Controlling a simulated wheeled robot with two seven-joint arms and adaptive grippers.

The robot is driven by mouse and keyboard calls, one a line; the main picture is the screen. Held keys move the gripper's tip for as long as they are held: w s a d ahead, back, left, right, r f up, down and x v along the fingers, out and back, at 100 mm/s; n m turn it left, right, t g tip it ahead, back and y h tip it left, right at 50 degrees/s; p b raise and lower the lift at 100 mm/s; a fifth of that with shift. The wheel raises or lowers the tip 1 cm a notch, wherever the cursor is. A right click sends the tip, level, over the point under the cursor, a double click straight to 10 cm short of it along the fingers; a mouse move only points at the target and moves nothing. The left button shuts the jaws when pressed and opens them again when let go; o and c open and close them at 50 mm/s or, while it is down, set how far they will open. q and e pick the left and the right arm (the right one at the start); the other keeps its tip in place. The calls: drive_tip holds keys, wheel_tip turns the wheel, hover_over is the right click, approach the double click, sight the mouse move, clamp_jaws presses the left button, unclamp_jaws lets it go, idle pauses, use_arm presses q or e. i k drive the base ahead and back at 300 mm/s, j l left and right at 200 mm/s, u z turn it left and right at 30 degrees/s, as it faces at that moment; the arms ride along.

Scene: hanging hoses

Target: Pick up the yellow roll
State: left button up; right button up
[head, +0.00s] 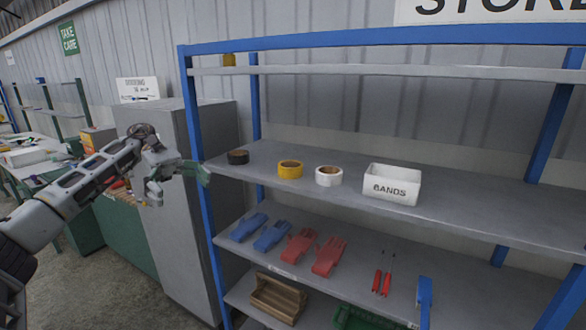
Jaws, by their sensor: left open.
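The yellow roll (290,169) lies flat on the middle shelf (460,207) of a blue-framed rack, with its brown core showing on top. A black roll (238,157) lies to its left and a white roll (328,175) to its right, both apart from it. My left gripper (181,181) is open and empty. In the picture it is left of the rack's front left post, in front of the grey cabinet, well apart from the yellow roll. My right gripper is not in view.
A white box (391,184) marked BANDS stands right of the white roll. The blue front left post (203,215) stands between my left gripper and the rolls in the picture. Blue and red gloves (272,236) lie one shelf below. The shelf's right part is clear.

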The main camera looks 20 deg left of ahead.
sight(287, 170)
drive_tip(key=i, duration=1.2)
